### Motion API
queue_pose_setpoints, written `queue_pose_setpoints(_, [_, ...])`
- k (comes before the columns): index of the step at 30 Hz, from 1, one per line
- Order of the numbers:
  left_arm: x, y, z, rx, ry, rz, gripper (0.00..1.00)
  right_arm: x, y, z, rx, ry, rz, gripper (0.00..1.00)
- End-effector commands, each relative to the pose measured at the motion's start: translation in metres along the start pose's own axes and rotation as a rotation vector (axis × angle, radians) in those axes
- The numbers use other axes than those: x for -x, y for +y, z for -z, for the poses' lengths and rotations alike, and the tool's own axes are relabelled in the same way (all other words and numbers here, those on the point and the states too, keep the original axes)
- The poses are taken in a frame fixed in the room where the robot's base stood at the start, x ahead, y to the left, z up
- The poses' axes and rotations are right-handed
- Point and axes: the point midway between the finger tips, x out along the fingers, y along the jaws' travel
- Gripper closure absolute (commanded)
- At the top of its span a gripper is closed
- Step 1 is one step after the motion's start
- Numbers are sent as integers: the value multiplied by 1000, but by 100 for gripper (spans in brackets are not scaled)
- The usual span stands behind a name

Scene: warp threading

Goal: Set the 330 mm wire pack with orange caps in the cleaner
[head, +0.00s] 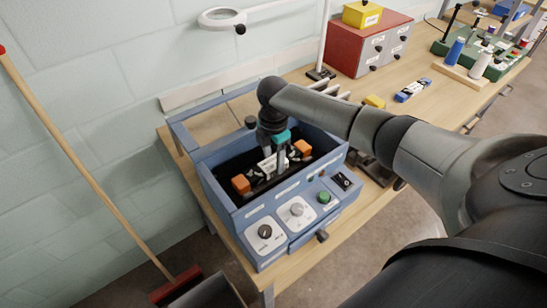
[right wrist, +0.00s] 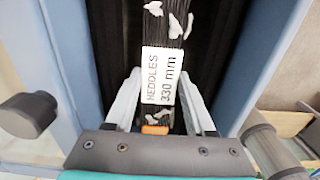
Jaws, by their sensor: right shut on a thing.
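The wire pack (head: 261,179) is a dark bundle with an orange cap (head: 241,184) at its left end and another orange cap (head: 302,148) at its right end. It is inside the dark well of the blue cleaner (head: 222,205); whether it touches the bottom I cannot tell. In the right wrist view its white label (right wrist: 163,76) reads "HEDDLES 330 mm", with white flecks on the dark wires (right wrist: 164,27). My right gripper (head: 273,165) is shut on the pack's middle, its pale fingers (right wrist: 162,90) on either side of the label. My left gripper is out of view.
The cleaner's front panel has dials (head: 297,210) and a green button (head: 324,197). A broom (head: 90,175) leans at the left wall.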

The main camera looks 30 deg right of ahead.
Motion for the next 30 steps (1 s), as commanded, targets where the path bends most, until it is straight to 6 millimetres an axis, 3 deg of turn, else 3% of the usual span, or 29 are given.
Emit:
queue_pose_setpoints(12, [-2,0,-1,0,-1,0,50,-4,1,0,0,0,-2,100])
queue_pose_setpoints(13, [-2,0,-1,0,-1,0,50,-4,1,0,0,0,-2,42])
queue_pose_setpoints(21, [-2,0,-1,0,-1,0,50,-5,0,0,0,0,-1,12])
queue_pose_setpoints(30, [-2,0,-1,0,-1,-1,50,-2,0,0,0,0,0,11])
